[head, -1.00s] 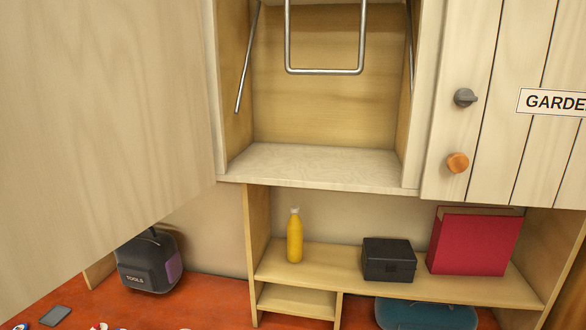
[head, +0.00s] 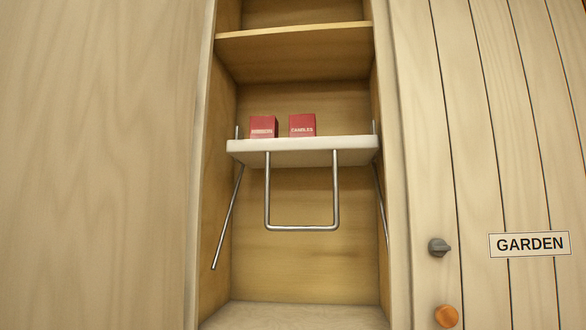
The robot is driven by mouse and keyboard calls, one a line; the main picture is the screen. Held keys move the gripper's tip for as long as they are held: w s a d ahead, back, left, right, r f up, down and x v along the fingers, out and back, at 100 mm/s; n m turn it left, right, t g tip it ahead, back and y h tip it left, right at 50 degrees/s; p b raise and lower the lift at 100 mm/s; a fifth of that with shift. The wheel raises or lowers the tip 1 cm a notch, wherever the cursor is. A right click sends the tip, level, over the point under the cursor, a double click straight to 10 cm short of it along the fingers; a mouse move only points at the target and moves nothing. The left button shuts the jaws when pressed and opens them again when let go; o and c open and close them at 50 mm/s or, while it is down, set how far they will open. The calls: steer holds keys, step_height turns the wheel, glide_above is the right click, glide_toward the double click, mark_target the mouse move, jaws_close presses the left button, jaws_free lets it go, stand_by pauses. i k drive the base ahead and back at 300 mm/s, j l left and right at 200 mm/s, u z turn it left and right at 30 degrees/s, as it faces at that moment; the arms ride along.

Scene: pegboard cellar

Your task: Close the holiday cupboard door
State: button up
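An open cupboard (head: 290,265) stands in the middle of the head view. A large plain pale-wood door panel (head: 95,170) fills the left side and stands open, swung out from the cupboard's left edge. No label shows on this side of it, so I cannot read whether it is the holiday door. Its free edge and any handle are out of view. My gripper is not in view.
Inside the cupboard, a white pull-down shelf (head: 335,151) with a metal handle bar (head: 300,228) holds two red boxes, one (head: 263,127) left of the other (head: 302,125). A shut door labelled GARDEN (head: 470,130), with grey (head: 438,247) and orange (head: 446,316) knobs, is on the right.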

mark_target(98, 98)
steer(key=j, duration=0.55)
steer(key=k+j+z, duration=0.15)
steer(key=j, duration=1)
steer(key=j+z, duration=0.15)
steer(key=j, duration=0.4)
steer(key=k+j, duration=0.15)
steer(key=j, duration=0.4)
steer(key=k+j, duration=0.1)
steer(key=j, duration=0.25)
steer(key=k+j+z, duration=0.1)
steer(key=j, duration=0.25)
steer(key=k+j, duration=0.15)
steer(key=j, duration=0.15)
